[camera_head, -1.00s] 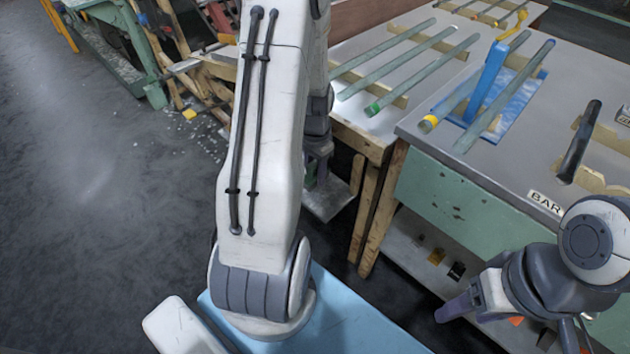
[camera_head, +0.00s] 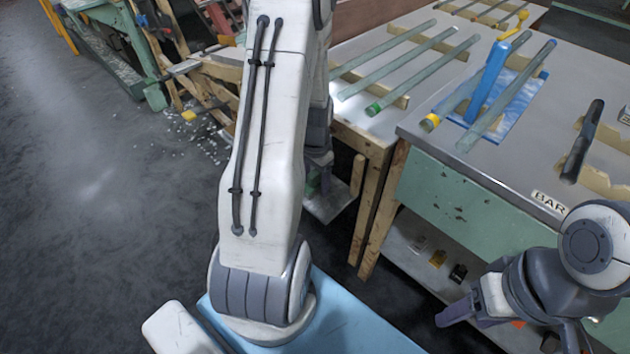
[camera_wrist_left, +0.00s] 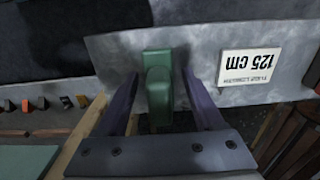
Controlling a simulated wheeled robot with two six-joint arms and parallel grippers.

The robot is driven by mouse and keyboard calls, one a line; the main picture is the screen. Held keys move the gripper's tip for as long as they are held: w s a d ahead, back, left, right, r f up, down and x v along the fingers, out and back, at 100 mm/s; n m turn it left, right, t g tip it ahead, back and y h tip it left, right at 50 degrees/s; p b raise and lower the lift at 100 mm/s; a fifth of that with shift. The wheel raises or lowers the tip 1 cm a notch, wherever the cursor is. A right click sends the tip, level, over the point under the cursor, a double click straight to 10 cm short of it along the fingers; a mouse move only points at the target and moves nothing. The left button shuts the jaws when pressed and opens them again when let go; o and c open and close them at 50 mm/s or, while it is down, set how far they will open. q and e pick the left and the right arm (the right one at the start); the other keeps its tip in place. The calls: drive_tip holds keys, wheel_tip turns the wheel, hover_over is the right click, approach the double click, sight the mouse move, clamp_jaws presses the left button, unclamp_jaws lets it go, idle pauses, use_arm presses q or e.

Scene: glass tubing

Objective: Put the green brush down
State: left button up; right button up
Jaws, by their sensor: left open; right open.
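The green brush (camera_wrist_left: 158,85) is a green block-like piece in the left wrist view, between the two purple fingers of my left gripper (camera_wrist_left: 160,78). The fingers stand open with a gap on each side of it. It appears to rest on a grey shelf (camera_wrist_left: 207,50); its lower part is hidden by the gripper body. In the head view my left gripper (camera_head: 318,172) is mostly behind my own arm, with a bit of green by it over the low shelf (camera_head: 330,203). My right gripper (camera_head: 455,313) is open and empty at the lower right.
A "125 cm" label (camera_wrist_left: 249,75) is on the grey surface right of the brush. Glass tubes (camera_head: 405,62) lie on wooden racks on the left bench. A bench with a green front (camera_head: 470,200) stands to the right. The dark floor at left is mostly clear.

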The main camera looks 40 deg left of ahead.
sight(315, 172)
use_arm(q)
wheel_tip(315, 172, up, 12)
drive_tip(key=p, duration=0.3)
drive_tip(key=shift+r+p, duration=0.1)
drive_tip(key=shift+p, duration=0.25)
drive_tip(key=s+d+r+m, duration=0.1)
drive_tip(key=d+r, duration=0.2)
drive_tip(key=d, duration=0.6)
drive_tip(key=d+r+m, duration=0.2)
drive_tip(key=d+r, duration=0.1)
drive_tip(key=d, duration=0.6)
drive_tip(key=s+d+r+m+h, duration=0.1)
drive_tip(key=s+d+r+m, duration=0.2)
drive_tip(key=s+d, duration=0.9)
drive_tip(key=s+r, duration=0.1)
drive_tip(key=s, duration=0.2)
drive_tip(key=shift+s+d, duration=0.15)
drive_tip(key=shift+d, duration=0.25)
